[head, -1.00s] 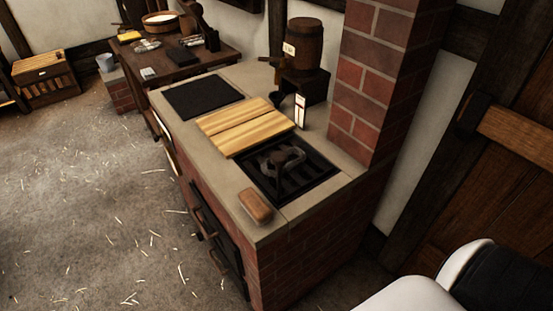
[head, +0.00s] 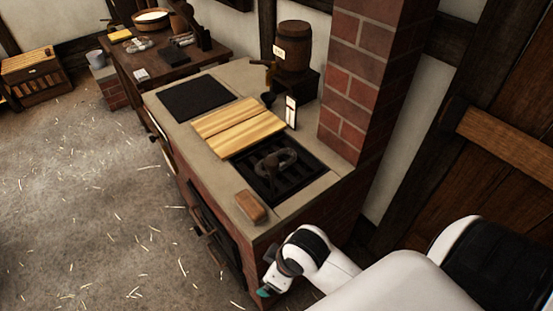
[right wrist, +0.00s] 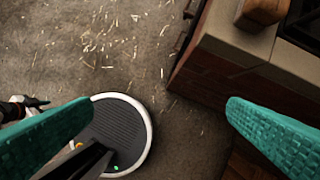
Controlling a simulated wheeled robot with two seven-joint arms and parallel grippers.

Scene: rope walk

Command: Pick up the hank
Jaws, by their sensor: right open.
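A looped grey-brown coil that may be the hank (head: 286,160) lies on the black grate (head: 318,183) in the stove top, around or against a dark upright piece. I cannot tell which. A pale looped bundle (head: 140,43) also lies on the dark table at the back left, too small to make out. My right gripper (head: 266,291) hangs low in front of the stove's near end, well apart from both. In the right wrist view its teal fingers (right wrist: 160,112) are wide apart with nothing between them. My left gripper does not show in the head view.
The brick stove (head: 225,207) carries a wooden board (head: 238,125), a brown block (head: 251,206), a small barrel (head: 295,47) and a white-faced upright piece (head: 291,112). A brick chimney (head: 365,80) rises behind. The straw-strewn floor (head: 90,200) at left is open.

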